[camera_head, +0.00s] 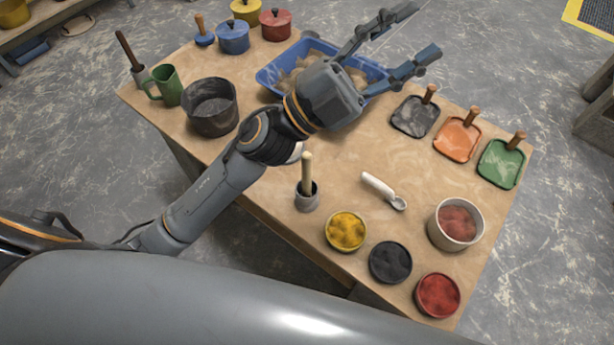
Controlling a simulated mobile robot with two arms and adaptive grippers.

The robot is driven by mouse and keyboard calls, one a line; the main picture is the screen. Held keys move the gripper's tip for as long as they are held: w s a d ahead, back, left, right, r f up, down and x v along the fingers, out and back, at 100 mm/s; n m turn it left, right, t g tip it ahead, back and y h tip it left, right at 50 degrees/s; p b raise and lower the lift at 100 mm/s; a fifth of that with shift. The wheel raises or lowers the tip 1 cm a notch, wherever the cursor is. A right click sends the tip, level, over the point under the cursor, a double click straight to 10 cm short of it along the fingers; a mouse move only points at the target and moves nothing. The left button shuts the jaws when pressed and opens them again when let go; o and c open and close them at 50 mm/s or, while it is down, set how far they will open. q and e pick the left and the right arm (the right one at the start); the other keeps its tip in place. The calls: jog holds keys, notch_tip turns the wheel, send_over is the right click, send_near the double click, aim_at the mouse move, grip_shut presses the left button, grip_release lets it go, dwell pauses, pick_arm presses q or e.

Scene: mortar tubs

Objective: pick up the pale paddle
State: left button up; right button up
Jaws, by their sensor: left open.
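My left forearm passes to the left of the paddle. My right gripper is not in view.
A blue tub (270,76) lies partly under my gripper. A dark bucket (210,107), green mug (166,84) and dark-handled stick (129,50) are at left. A white scoop (380,187) and yellow bowl (346,231) are near the paddle. Floats (458,138) line the right edge.

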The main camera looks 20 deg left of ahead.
pick_arm(q)
jog(key=s+d+f+m+g, duration=0.2)
jog(key=s+d+m+g, duration=0.45)
jog(key=m+g, duration=0.6)
jog(key=m+y, duration=0.3)
jog(key=y, duration=1.8)
send_near(306, 155)
jog(key=shift+n+t, duration=0.25)
jog(key=f, duration=0.2)
jog(key=f+p, duration=0.1)
jog(key=f, duration=0.4)
jog(key=shift+s+d+f, duration=0.1)
jog(key=shift+d+f, duration=0.05)
jog(key=shift+d, duration=0.15)
jog(key=shift+f+p, duration=0.4)
jog(key=shift+p, duration=0.2)
jog(key=f+p, duration=0.1)
jog(key=w+f+p, duration=0.1)
jog(key=f, duration=0.1)
jog(key=shift+a+f, duration=0.15)
jog(key=shift+f, duration=0.15)
jog(key=shift+w+f, duration=0.15)
jog(key=shift+f, duration=0.35)
jog(key=shift+c, duration=0.2)
